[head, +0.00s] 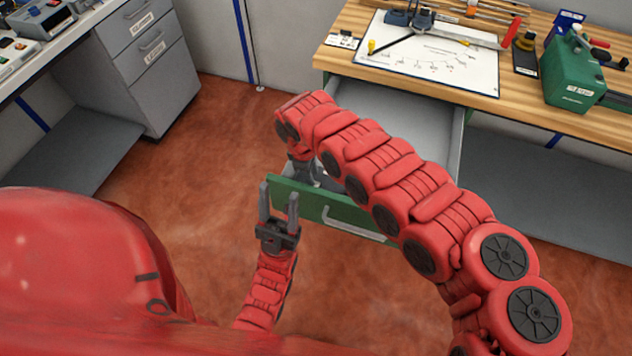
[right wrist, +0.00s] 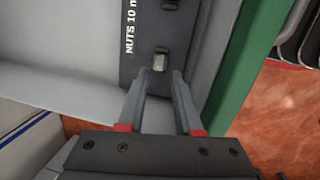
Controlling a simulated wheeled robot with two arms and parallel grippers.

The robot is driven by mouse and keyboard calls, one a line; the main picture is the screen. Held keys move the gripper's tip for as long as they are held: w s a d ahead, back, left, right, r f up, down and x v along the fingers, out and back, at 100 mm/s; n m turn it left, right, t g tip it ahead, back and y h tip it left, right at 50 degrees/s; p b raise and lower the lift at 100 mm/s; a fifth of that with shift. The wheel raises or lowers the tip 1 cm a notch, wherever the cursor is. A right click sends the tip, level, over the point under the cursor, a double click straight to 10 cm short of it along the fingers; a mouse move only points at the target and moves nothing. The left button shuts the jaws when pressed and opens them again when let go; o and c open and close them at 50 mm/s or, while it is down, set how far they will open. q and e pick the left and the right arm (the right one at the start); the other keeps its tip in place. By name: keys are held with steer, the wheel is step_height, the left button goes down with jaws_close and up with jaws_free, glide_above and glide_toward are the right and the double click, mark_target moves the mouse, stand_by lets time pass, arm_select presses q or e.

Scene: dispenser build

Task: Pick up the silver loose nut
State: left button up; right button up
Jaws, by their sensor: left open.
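The silver nut (right wrist: 159,62) sits in a slot of a dark tray (right wrist: 173,28) labelled "NUTS 10 m", inside the open drawer (head: 410,115). My right gripper (right wrist: 163,75) is open and empty. Its fingertips are just short of the nut, one on each side of it in the picture. In the head view my right gripper is at the drawer's front end, mostly hidden by my arm, and the nut is hidden too. My left gripper (head: 279,197) is open and empty, in front of the green drawer front (head: 340,210).
The green drawer front also stands to the right in the right wrist view (right wrist: 235,75). The wooden bench (head: 510,92) above carries a paper sheet (head: 430,60), tools and a green case (head: 573,75). A grey cabinet (head: 150,60) stands at the left. The floor between is clear.

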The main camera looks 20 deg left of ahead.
mark_target(316, 185)
steer(key=shift+w+d+f, duration=0.15)
steer(key=shift+f, duration=0.85)
steer(key=shift+w+d+f, duration=0.1)
steer(key=shift+w+f, duration=0.05)
steer(key=shift+f, duration=0.8)
jaws_close()
steer(key=shift+s, duration=0.1)
